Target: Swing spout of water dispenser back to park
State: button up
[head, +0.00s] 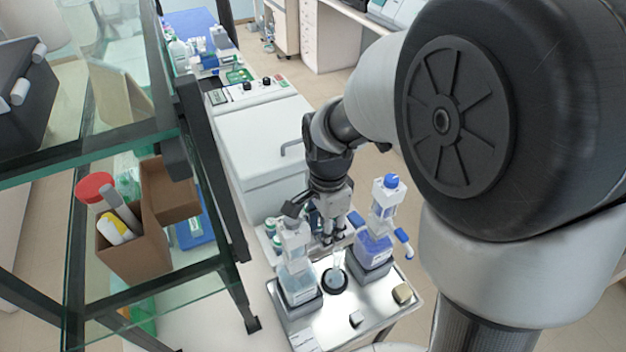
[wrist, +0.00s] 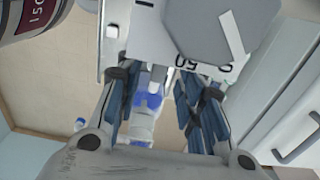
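The water dispenser (head: 297,280), a bottle of clear liquid with a pale head and dark top, stands upright at the left of a metal tray (head: 340,328). In the wrist view, a pale dispenser head (wrist: 210,35) with a grey cap and a "50" marking fills the top, very close. My gripper (head: 334,238) points down just right of the water dispenser's head. In the wrist view its blue-padded fingers (wrist: 155,118) stand apart. I cannot make out the water spout clearly or whether a finger touches it.
A second dispenser (head: 374,248) with blue liquid, blue cap and blue spout stands close right of my gripper. A small glass vessel (head: 336,279) sits between the bottles. A glass shelf (head: 165,300) with a dark frame is at the left.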

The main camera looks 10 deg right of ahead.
jog(key=shift+f, duration=0.95)
grip_shut()
